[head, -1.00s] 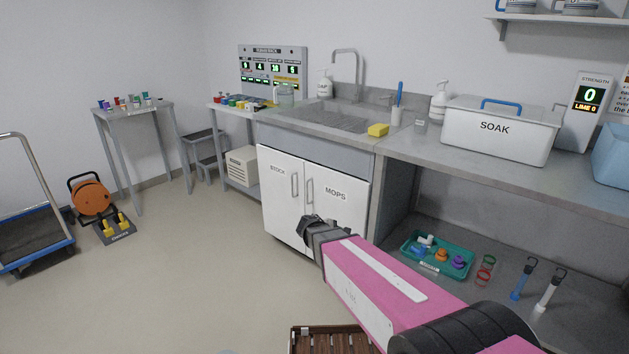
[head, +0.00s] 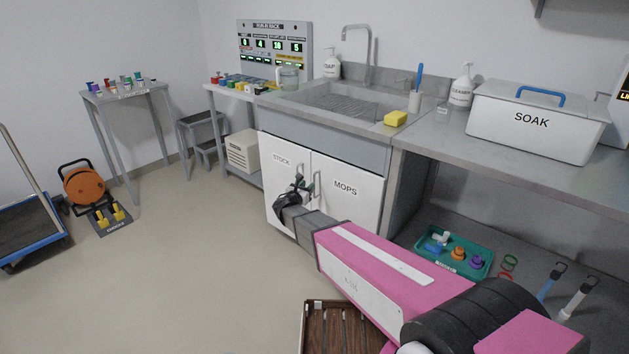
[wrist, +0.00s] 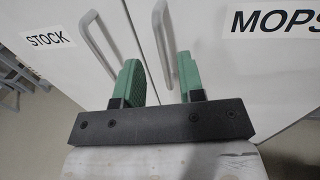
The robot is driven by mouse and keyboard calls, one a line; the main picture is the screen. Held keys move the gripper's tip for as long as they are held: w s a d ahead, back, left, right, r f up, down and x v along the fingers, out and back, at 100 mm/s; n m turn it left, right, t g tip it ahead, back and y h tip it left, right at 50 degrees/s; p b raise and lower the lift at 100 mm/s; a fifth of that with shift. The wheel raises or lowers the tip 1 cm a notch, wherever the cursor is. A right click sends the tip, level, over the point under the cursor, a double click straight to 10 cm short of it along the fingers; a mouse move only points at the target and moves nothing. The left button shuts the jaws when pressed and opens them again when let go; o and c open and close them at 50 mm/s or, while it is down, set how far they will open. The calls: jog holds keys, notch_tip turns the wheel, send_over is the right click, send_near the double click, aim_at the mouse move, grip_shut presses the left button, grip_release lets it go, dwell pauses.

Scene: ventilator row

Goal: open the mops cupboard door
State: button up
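The mops cupboard door (head: 352,208) is the right-hand white door under the sink, labelled MOPS, and it stands closed. It also shows in the wrist view (wrist: 240,70). Its upright grey bar handle (wrist: 161,35) is near the door's left edge. My gripper (wrist: 159,68) is open, with its green fingers apart, one on each side of the mops handle. I cannot tell whether either finger touches it. In the head view my gripper (head: 306,188) is in front of the handles and partly hides them.
The closed STOCK door (head: 283,162) with its own handle (wrist: 98,45) is just left. A brown slatted crate (head: 343,330) is on the floor below my arm. A teal tray (head: 483,272) is on the low shelf at right.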

aim_at(314, 180)
jog(key=x, duration=0.6)
jog(key=shift+w, duration=0.15)
jog(key=shift+d, duration=0.1)
grip_shut()
